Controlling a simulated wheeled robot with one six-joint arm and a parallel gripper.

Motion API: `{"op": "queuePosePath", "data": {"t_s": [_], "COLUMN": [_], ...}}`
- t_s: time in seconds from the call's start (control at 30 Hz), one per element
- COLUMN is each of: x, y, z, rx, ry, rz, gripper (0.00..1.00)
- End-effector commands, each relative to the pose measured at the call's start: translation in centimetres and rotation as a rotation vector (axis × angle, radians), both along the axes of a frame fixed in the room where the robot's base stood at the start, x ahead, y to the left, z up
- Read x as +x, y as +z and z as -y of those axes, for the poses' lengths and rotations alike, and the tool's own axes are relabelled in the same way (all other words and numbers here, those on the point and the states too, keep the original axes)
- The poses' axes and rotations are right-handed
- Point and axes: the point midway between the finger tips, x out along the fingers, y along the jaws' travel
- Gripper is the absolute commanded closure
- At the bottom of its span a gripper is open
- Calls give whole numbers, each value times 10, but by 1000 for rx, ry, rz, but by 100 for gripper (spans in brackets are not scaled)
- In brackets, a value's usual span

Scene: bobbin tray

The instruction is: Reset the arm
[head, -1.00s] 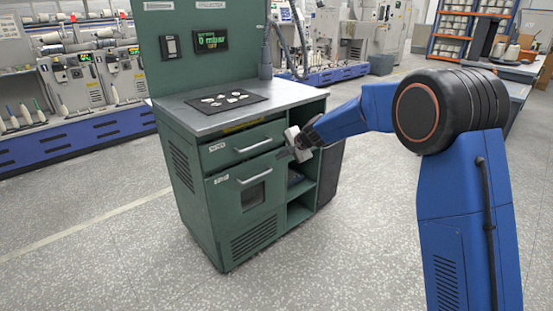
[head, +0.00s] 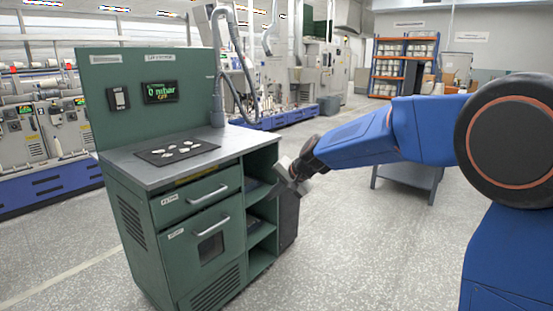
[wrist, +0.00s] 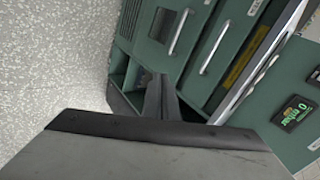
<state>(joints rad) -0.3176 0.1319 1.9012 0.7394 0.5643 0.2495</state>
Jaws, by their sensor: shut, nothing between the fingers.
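My gripper (head: 272,187) is at the end of my blue arm, in front of the open shelves on the right side of the green cabinet (head: 146,236). In the wrist view the two dark fingers (wrist: 162,98) lie together with nothing between them. They point toward the cabinet front, which looks tilted in that view. In the head view I cannot tell whether the fingers touch the cabinet.
A dark mat (head: 178,152) with several pale pieces lies on the cabinet top. Both the upper drawer (head: 197,198) and the lower front are closed. A display (head: 161,92) reads 0 mbar.

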Motion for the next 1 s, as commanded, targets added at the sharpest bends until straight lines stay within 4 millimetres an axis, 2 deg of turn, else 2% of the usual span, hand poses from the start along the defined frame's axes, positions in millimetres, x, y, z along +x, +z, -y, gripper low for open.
{"op": "queuePosePath", "data": {"t_s": [0.03,0.2,0.47,0.77,1.0], "x": [-15,-65,-146,-243,-320], "y": [9,24,35,29,10], "z": [16,61,126,195,244], "rx": [-21,-101,-233,-395,-529], "ry": [13,62,130,196,236], "rz": [12,42,75,94,91], "gripper": [100,100,100,100,100]}}
